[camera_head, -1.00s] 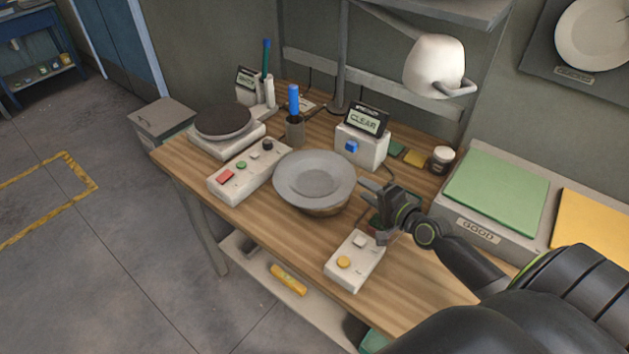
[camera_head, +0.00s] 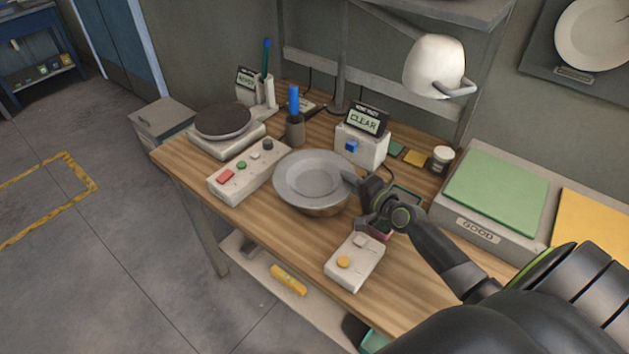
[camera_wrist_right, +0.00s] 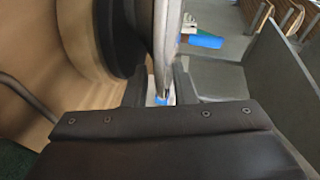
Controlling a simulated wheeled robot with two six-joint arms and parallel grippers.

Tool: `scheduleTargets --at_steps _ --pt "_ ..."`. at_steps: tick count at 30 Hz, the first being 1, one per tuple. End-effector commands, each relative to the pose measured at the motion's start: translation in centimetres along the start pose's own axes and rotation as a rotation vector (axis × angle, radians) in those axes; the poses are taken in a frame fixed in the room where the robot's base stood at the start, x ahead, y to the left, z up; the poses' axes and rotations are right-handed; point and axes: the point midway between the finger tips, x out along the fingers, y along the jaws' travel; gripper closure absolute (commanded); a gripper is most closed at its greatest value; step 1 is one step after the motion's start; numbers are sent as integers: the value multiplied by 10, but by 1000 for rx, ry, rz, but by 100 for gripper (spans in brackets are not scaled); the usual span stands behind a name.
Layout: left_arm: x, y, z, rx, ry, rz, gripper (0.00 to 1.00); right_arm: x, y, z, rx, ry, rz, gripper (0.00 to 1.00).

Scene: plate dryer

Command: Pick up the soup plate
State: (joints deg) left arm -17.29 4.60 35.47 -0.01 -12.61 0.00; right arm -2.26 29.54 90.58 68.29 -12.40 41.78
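The grey soup plate (camera_head: 312,178) rests face up on a round wooden-brown stand (camera_head: 318,210) in the middle of the bench. My right gripper (camera_head: 355,199) is at the plate's right rim, with its fingers spread. In the right wrist view the plate (camera_wrist_right: 166,45) shows nearly edge-on, its rim between the two fingers (camera_wrist_right: 160,88). A gap shows on the left side of the rim; the right finger is close to it, and contact cannot be told. My left gripper is out of view.
A button box (camera_head: 355,262) stands just below my right gripper. A control panel (camera_head: 248,171) lies left of the plate, and a display box reading CLEAR (camera_head: 362,146) stands behind it. A lamp (camera_head: 434,66) hangs above. Green (camera_head: 497,192) and yellow pads lie at right.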

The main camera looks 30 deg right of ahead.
Motion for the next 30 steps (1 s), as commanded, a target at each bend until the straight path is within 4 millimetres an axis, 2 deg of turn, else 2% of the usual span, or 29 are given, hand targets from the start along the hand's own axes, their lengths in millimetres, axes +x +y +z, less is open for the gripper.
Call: scheduleTargets --at_steps 1,5,20,23,30 --pt "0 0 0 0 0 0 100 0 0 0 0 0 0 83" --pt "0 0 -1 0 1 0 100 0 0 0 0 0 0 100" --pt "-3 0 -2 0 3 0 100 0 -6 -1 0 0 -6 100" --pt "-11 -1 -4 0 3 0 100 -2 -16 -2 0 0 -6 100" --pt "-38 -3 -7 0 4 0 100 -10 -54 -8 -2 0 -7 100"
